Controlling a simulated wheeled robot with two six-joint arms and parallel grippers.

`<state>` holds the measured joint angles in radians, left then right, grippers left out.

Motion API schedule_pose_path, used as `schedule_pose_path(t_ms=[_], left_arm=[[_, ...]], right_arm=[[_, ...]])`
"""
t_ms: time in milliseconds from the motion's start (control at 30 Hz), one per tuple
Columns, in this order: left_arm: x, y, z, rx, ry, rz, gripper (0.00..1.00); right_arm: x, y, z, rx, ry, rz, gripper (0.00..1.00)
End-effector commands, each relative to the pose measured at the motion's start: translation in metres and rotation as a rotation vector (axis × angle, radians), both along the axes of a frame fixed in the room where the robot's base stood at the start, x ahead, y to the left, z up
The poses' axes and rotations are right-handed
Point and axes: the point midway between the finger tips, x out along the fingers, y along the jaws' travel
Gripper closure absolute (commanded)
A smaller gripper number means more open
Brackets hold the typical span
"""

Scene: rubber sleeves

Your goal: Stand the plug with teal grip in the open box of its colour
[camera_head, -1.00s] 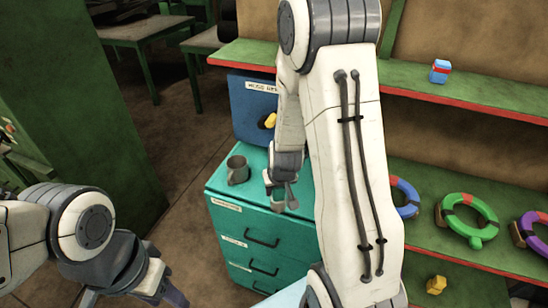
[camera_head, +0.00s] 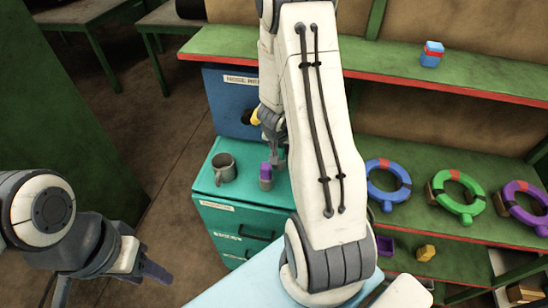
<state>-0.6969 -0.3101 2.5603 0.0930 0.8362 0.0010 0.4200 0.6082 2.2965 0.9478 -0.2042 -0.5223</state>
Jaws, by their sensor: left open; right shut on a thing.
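No plug with a teal grip can be made out. My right gripper (camera_head: 275,155) is over the teal cabinet (camera_head: 213,192), partly hidden by my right arm. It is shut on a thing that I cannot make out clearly. A small piece with a purple top and grey lower part (camera_head: 266,175) shows just below and left of its fingers; I cannot tell whether they touch it. A purple open box (camera_head: 385,244) shows low on the right, partly hidden by my arm. My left gripper (camera_head: 150,271) is open and empty at the lower left.
A blue hose reel box (camera_head: 227,98) with a yellow part is behind. Blue (camera_head: 388,181), green (camera_head: 459,193) and purple (camera_head: 524,205) rings lie on a green shelf. A yellow block (camera_head: 426,252) is below.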

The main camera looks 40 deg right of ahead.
Motion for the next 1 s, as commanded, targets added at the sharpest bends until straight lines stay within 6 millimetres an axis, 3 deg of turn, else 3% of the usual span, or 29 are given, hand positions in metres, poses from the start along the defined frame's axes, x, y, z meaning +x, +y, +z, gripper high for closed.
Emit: schedule_pose_path(t_ms=[167, 433, 900, 933, 1000], left_arm=[[0.0, 0.0, 0.003, 0.0, 0.0, -0.001, 0.5], [0.0, 0.0, -0.023, 0.0, 0.0, 0.002, 0.5], [0.0, 0.0, -0.027, 0.0, 0.0, 0.001, 0.5], [0.0, 0.0, -0.026, 0.0, 0.0, 0.001, 0.5], [0.0, 0.0, -0.025, 0.0, 0.0, 0.001, 0.5]], right_arm=[[0.015, 0.01, -0.01, -0.001, 0.0, 0.001, 1.0], [0.016, 0.01, -0.048, 0.0, 0.0, 0.0, 1.0], [0.016, 0.01, -0.055, 0.0, -0.002, -0.001, 1.0], [0.016, 0.01, -0.055, 0.0, -0.002, -0.001, 0.5], [0.016, 0.01, -0.054, 0.0, -0.002, -0.001, 0.28]])
